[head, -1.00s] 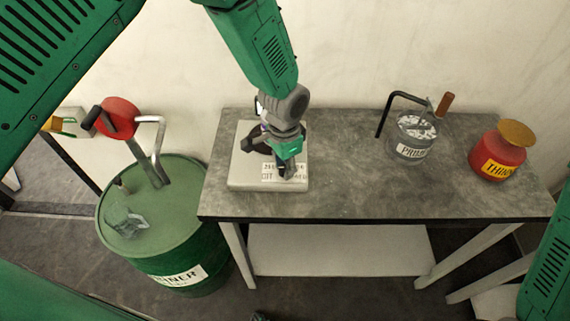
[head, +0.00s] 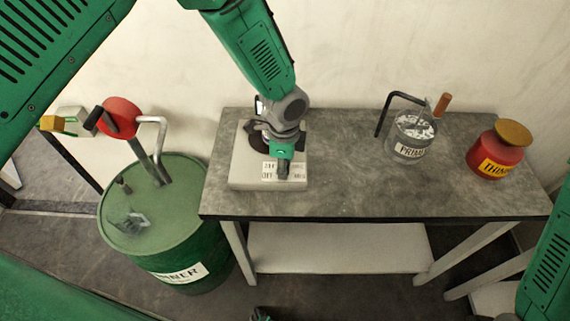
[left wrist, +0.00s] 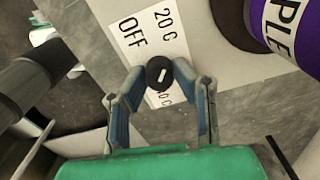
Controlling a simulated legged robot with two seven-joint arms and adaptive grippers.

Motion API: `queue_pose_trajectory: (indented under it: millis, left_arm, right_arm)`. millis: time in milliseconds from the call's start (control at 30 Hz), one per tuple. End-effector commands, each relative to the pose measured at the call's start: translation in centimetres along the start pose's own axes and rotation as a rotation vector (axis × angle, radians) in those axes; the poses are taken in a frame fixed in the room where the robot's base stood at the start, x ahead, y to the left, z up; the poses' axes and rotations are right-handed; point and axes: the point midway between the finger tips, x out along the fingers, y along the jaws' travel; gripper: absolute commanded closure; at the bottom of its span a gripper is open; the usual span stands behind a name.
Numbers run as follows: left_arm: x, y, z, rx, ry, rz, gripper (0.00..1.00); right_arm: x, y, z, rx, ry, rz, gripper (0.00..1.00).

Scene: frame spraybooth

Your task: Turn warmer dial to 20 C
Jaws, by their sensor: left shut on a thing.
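The warmer (head: 240,178) is a pale box on the left of the grey bench, with a white label plate on its front part. My left gripper (head: 283,172) points down at that plate. In the left wrist view, the black round dial (left wrist: 159,71) with a short white mark sits between the fingertips of my left gripper (left wrist: 162,84), which is shut on it. The label (left wrist: 140,35) reads OFF and 20 C; another marking is partly hidden by the dial and a finger. The white mark is slanted; I cannot tell which setting it points at.
A primer can (head: 410,140) and a red thinner pot (head: 497,153) stand further right on the bench (head: 345,165). A green drum (head: 165,235) stands left of the bench. The bench's middle is clear.

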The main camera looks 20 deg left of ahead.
Motion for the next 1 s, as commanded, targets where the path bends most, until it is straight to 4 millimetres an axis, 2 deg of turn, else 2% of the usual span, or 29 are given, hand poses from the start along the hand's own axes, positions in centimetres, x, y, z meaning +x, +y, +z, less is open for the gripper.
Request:
queue_pose_trajectory:
  millis: [533,567,600,633,1000]
  left_arm:
    - [-0.21,-0.38,0.02,0.025,0.002,-0.008,1.0]
    - [-0.22,-0.38,0.02,0.025,0.002,-0.008,0.73]
    - [-0.21,-0.37,0.02,0.025,0.002,-0.008,0.59]
    - [-0.2,-0.36,0.02,0.025,0.002,-0.008,0.56]
    - [-0.53,-0.19,-0.01,0.025,0.001,-0.004,0.56]
  right_arm:
    - [-0.06,0.0,0.0,0.0,0.0,0.0,0.6]
    - [-0.06,0.0,0.0,0.0,0.0,0.0,0.6]
    - [-0.06,0.0,0.0,0.0,0.0,0.0,0.6]
    - [-0.06,0.0,0.0,0.0,0.0,0.0,0.6]
    - [-0.13,-0.02,0.31,0.0,0.002,0.0,0.6]
